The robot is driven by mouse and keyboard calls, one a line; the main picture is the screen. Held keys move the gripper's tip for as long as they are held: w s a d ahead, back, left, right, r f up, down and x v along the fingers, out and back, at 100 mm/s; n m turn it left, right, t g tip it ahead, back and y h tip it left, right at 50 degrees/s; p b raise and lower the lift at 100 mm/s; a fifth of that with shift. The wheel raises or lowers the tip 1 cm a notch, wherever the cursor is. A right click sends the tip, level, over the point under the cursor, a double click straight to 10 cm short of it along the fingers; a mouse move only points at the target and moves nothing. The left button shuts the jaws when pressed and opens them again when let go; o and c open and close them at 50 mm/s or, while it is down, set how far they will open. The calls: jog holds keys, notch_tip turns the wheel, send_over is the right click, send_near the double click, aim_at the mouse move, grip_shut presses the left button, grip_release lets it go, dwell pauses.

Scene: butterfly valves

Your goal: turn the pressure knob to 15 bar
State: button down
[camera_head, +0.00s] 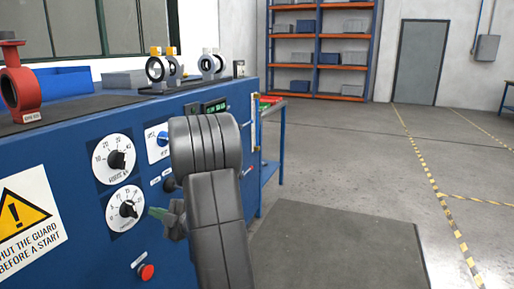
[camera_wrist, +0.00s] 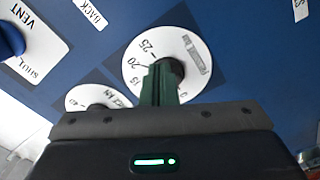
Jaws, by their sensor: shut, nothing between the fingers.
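The pressure knob (camera_head: 128,209) is a dark knob on the lower white round dial (camera_head: 117,220) of the blue panel. In the wrist view the dial (camera_wrist: 190,45) shows 15, 20 and 25, and the dark knob (camera_wrist: 176,70) is partly hidden behind my fingers. I cannot read its pointer setting. My gripper (camera_head: 160,214) is just right of the dial in the head view. Its green fingers (camera_wrist: 160,84) are shut with nothing between them and overlap the knob in the wrist view. I cannot tell whether they touch it.
A second dial (camera_head: 114,159) with a black knob sits above. A blue selector (camera_head: 162,138), a red button (camera_head: 146,272) and a small display (camera_head: 215,107) are on the panel. Valve parts (camera_head: 160,68) stand on top. The floor (camera_head: 340,150) to the right is clear.

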jog(key=shift+b+x, duration=0.8)
jog(key=shift+x, duration=0.7)
jog(key=shift+s+a+r+b, duration=0.2)
jog(key=shift+s+b, duration=0.15)
jog(key=shift+s, duration=0.15)
jog(key=shift+s+a+f+b, duration=0.1)
jog(key=shift+s+f+b, duration=0.3)
jog(key=shift+b, duration=2.3)
jog(key=shift+w+f, duration=0.2)
jog(key=b+v, duration=0.1)
jog(key=v, duration=0.5)
jog(key=shift+w+f+b, duration=0.15)
jog(key=shift+b, duration=0.15)
